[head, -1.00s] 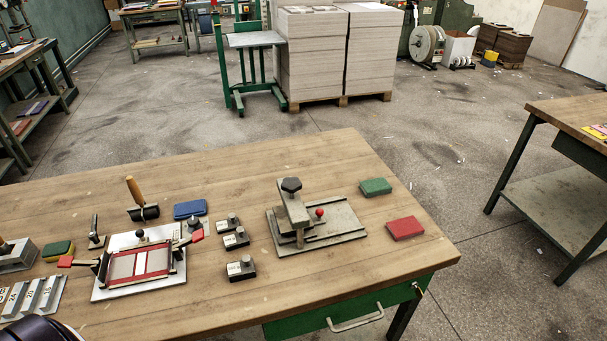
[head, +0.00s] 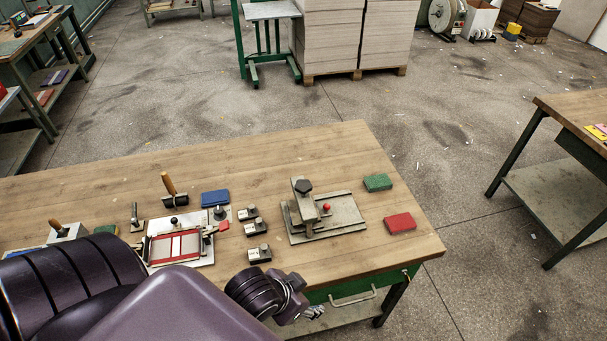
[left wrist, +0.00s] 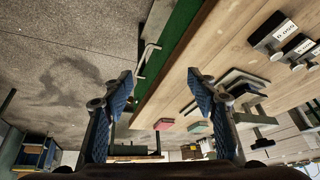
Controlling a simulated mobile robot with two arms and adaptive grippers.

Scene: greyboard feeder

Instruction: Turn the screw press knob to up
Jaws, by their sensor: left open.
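The screw press (head: 318,212) stands on a grey base plate near the right end of the wooden bench. Its black star-shaped knob (head: 303,186) tops a grey upright block, and a small red ball sits beside it. The press also shows, turned over, in the left wrist view (left wrist: 240,88). My left gripper (head: 314,312) is at the bench's front edge, below and apart from the press. In the left wrist view my gripper (left wrist: 161,82) has its blue-padded fingers wide apart with nothing between them. My right gripper is not in view.
Green (head: 377,182) and red (head: 400,223) pads lie right of the press. Several small labelled blocks (head: 258,254) and a red-framed jig (head: 180,247) are to its left. A drawer handle (head: 352,298) sticks out at the front. The bench behind the press is clear.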

